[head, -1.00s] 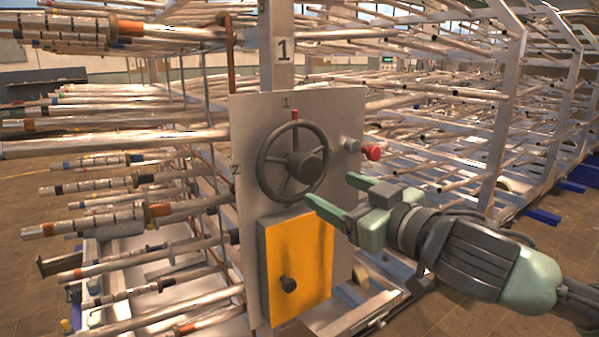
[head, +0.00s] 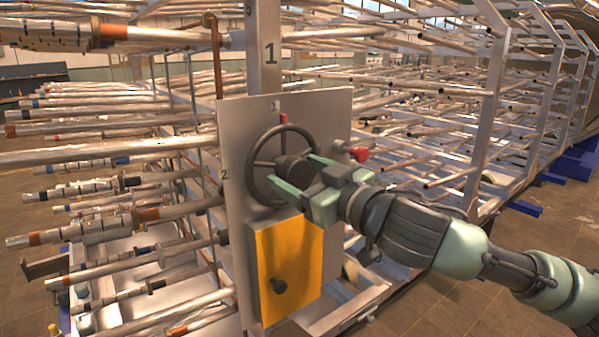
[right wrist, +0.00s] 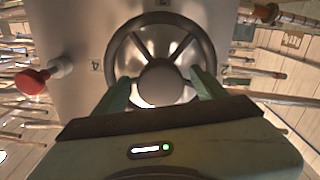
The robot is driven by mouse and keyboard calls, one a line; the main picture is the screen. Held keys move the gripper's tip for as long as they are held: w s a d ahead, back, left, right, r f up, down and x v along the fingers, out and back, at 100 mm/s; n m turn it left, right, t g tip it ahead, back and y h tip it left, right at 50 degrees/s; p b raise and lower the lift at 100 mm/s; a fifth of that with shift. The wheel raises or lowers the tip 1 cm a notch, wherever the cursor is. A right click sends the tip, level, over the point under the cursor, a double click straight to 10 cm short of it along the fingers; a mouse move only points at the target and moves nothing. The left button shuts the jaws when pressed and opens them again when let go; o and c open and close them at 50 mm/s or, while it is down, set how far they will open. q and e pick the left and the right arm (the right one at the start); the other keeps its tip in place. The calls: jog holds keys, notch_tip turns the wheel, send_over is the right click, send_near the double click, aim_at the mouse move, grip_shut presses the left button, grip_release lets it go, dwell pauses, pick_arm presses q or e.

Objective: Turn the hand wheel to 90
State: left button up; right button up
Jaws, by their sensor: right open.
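The dark hand wheel (head: 258,150) is mounted on a grey panel (head: 335,112), with a round hub (head: 288,166) at its centre. A red marker (head: 283,118) sits at the top of the wheel rim, near the number 1. My right gripper (head: 291,171) is open in front of the wheel. In the right wrist view the hub (right wrist: 163,82) lies between the two spread fingers, one on each side, with the wheel rim (right wrist: 113,45) around it. I cannot tell whether the fingers touch the wheel. My right gripper hides the wheel's lower right part. My left gripper is not in view.
A red knob (head: 357,154) sticks out of the panel right of the wheel. A yellow box (head: 303,260) with a dark knob is below the wheel. Many metal tubes (head: 95,150) fill racks left and behind. Open floor (head: 480,300) lies at front right.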

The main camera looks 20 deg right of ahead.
grip_shut()
jog(key=shift+n, duration=0.3)
jog(key=n+p, duration=0.3)
jog(key=n, duration=0.1)
jog(key=shift+r, duration=0.1)
jog(key=n+p, duration=0.3)
jog(key=n, duration=0.1)
jog(key=shift+n, duration=0.4)
jog(key=n+p, duration=0.3)
jog(key=n, duration=0.2)
jog(key=shift+n+p, duration=0.85)
jog(key=shift+n, duration=0.85)
